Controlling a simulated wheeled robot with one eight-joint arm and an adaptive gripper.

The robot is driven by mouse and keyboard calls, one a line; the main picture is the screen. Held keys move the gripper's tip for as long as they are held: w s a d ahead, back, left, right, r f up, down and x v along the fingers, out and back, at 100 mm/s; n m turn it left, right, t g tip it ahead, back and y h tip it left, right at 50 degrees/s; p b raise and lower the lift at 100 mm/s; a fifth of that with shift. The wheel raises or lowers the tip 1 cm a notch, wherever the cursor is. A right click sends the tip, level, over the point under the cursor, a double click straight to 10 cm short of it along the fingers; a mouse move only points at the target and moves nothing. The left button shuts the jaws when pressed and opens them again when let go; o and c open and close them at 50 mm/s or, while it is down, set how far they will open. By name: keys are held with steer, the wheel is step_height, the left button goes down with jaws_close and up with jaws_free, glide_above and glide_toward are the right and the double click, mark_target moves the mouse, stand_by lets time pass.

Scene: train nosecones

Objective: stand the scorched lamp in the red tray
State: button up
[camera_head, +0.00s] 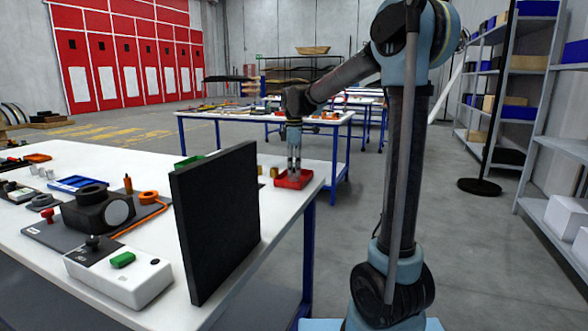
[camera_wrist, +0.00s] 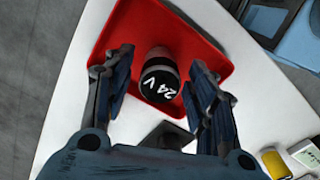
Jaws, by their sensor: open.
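The red tray (camera_wrist: 200,38) lies on the white table near its right corner; it also shows in the head view (camera_head: 293,180). A short dark cylindrical lamp (camera_wrist: 160,78) with a paler grey band is in the tray. Its black end, marked "24 V" in white, faces the wrist camera, and it looks upright. My gripper (camera_wrist: 158,72) is open, with one finger on each side of the lamp and a visible gap at both sides. In the head view my gripper (camera_head: 294,160) points down over the tray, and the lamp cannot be made out there.
A tall black panel (camera_head: 215,220) stands on the table (camera_head: 160,310), left of the tray and nearer the head camera, hiding part of the tabletop. Small brass-coloured cylinders (camera_head: 273,172) stand just left of the tray. A grey control box (camera_head: 118,272) and a blue tray (camera_head: 75,184) are farther left.

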mark_target(294, 164)
steer(key=shift+r, duration=0.1)
step_height(294, 164, up, 12)
steer(key=s+d+f+m+t, duration=0.1)
steer(key=s+d+f+m, duration=0.35)
steer(key=s+d, duration=0.3)
steer(key=s+d+f+m, duration=0.4)
steer(key=s+d+f, duration=0.1)
steer(key=s+d, duration=0.25)
steer(key=s+d+f+m, duration=0.3)
steer(key=s+f+m, duration=0.2)
steer(key=s+f, duration=0.3)
steer(key=s+d+f+m+t, duration=0.1)
steer(key=s+d+f+m, duration=0.3)
steer(key=s+f, duration=0.5)
steer(key=shift+d+f+m, duration=0.2)
steer(key=shift+f+m, duration=0.25)
steer(key=shift+f, duration=0.5)
